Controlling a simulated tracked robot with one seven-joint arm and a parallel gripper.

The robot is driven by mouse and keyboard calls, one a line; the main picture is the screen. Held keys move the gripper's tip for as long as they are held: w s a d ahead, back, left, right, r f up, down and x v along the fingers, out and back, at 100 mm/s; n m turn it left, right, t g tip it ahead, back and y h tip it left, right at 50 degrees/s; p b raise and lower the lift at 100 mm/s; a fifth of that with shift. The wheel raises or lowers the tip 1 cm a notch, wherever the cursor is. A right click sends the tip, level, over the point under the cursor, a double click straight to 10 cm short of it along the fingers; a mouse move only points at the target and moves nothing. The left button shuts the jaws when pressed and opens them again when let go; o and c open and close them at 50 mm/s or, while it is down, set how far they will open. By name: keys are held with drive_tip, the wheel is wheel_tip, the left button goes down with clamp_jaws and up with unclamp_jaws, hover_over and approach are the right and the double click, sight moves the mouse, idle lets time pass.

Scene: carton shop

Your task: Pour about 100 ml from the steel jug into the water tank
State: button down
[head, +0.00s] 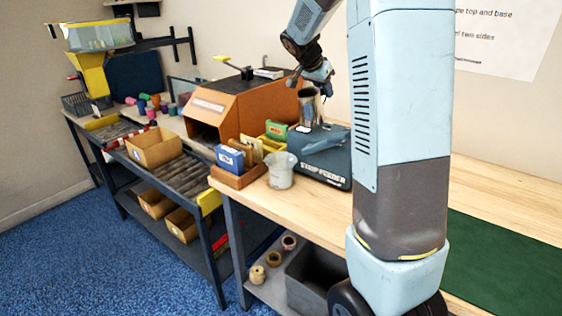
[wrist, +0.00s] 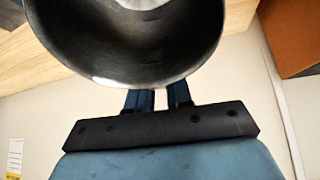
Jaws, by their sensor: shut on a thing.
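The steel jug (head: 308,108) is a dark, shiny metal vessel above the back of the blue strip feeder (head: 322,165). My gripper (head: 320,78) is shut on it from above and behind. In the wrist view the jug (wrist: 130,50) fills the top, its curved rim and dark inside facing the camera. A pale patch shows inside it; I cannot tell whether it is liquid. The fingers of my gripper (wrist: 159,98) are partly hidden behind the jug. I cannot make out the water tank for certain; it may be part of the strip feeder. No stream is visible.
A grey metal pot (head: 281,170) stands in front of the feeder, beside a wooden holder (head: 238,178) with blue and tan packs. An orange machine (head: 225,105) stands behind to the left. Bare bench (head: 315,205) lies in front, and a green mat (head: 505,260) at right.

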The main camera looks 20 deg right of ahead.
sight(302, 108)
drive_tip(key=shift+s+a+r+t+h, duration=0.25)
drive_tip(key=shift+a+r+t+h, duration=0.05)
drive_tip(key=shift+a+r+h, duration=0.3)
drive_tip(key=s+a+r+t+h, duration=0.3)
drive_tip(key=a+h, duration=0.3)
drive_tip(key=shift+r+h, duration=0.2)
drive_tip(key=shift+h, duration=0.2)
drive_tip(key=shift+s+a+f+t+h, duration=0.15)
drive_tip(key=shift+s+a+t+h, duration=0.1)
drive_tip(key=shift+a+t+h, duration=0.4)
idle(0.7)
drive_tip(key=shift+s+f+h, duration=0.1)
drive_tip(key=shift+h, duration=0.25)
drive_tip(key=shift+s+a+f+h, duration=0.15)
drive_tip(key=shift+s+a+h, duration=0.2)
drive_tip(key=shift+h, duration=0.25)
idle(0.3)
drive_tip(key=shift+a+f+t+h, duration=0.25)
drive_tip(key=shift+t+h, duration=0.15)
drive_tip(key=shift+t, duration=0.05)
idle(0.7)
